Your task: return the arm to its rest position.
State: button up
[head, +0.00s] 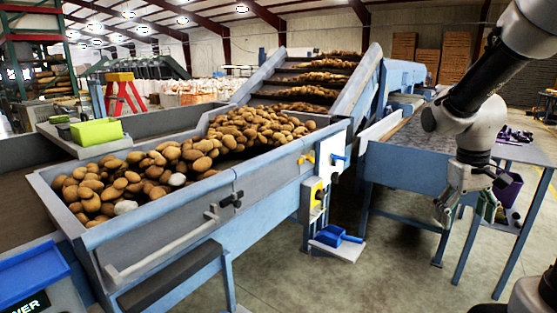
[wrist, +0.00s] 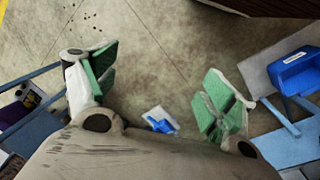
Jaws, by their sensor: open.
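My arm (head: 485,85) comes in from the upper right in the head view, bent with its wrist hanging down. My gripper (head: 466,207) hangs at the right, in front of the blue side table and clear of the grader. The wrist view also shows my gripper (wrist: 160,90), its two green-padded fingers spread wide apart. Nothing is between the fingers; bare concrete floor shows beyond them.
The grader trough (head: 190,215) with potatoes fills the left and middle. A blue scoop (head: 336,236) rests on a low shelf at its side. The side table (head: 400,165) and a purple bin (head: 509,188) stand close to my gripper. Floor (head: 375,260) is open in front.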

jog(key=s+a+r+t, duration=0.2)
jog(key=s+a+r, duration=0.1)
jog(key=s, duration=0.3)
jog(key=s+a+r+t+y, duration=0.1)
jog(key=s+a+r+t, duration=0.1)
jog(key=s+a+r, duration=0.2)
jog(key=shift+s+r+t, duration=0.3)
jog(key=shift+s+r, duration=0.65)
jog(key=shift+s, duration=0.65)
jog(key=shift+c, duration=0.2)
